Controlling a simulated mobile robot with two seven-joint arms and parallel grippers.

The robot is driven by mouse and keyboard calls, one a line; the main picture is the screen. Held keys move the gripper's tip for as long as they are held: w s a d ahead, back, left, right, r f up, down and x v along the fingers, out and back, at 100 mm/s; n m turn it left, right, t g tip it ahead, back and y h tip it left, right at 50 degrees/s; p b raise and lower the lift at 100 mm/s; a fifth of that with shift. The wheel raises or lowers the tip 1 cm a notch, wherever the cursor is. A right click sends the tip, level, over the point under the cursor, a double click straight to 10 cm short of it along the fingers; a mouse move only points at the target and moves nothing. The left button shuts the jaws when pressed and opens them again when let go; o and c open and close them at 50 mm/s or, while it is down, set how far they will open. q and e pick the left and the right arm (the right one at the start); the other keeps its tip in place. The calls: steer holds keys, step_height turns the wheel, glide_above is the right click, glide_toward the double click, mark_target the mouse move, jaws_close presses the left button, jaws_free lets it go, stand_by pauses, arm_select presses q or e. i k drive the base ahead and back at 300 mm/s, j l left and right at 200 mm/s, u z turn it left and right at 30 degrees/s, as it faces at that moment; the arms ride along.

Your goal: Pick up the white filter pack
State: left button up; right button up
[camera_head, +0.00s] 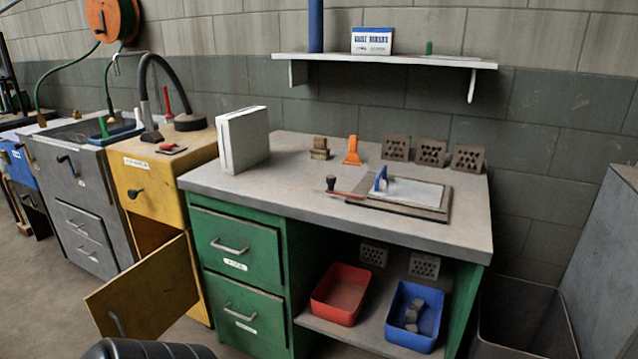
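A white box-shaped pack (243,139), which looks like the filter pack, stands upright on the left end of the grey workbench top (300,195). Its narrow side faces the front left and its broad face turns to the right. Nothing touches it except the bench top. A smaller white and blue lettered box (371,41) sits on the wall shelf above. Neither of my grippers is in view.
An orange scraper (352,151), a brass-coloured block (320,148) and perforated bricks (431,152) stand along the bench's back. A trowel and board (400,194) lie mid-bench. A yellow cabinet door (148,292) hangs open. Red (341,294) and blue (414,317) bins sit below.

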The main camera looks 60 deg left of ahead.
mark_target(243, 137)
steer(key=u, duration=2.25)
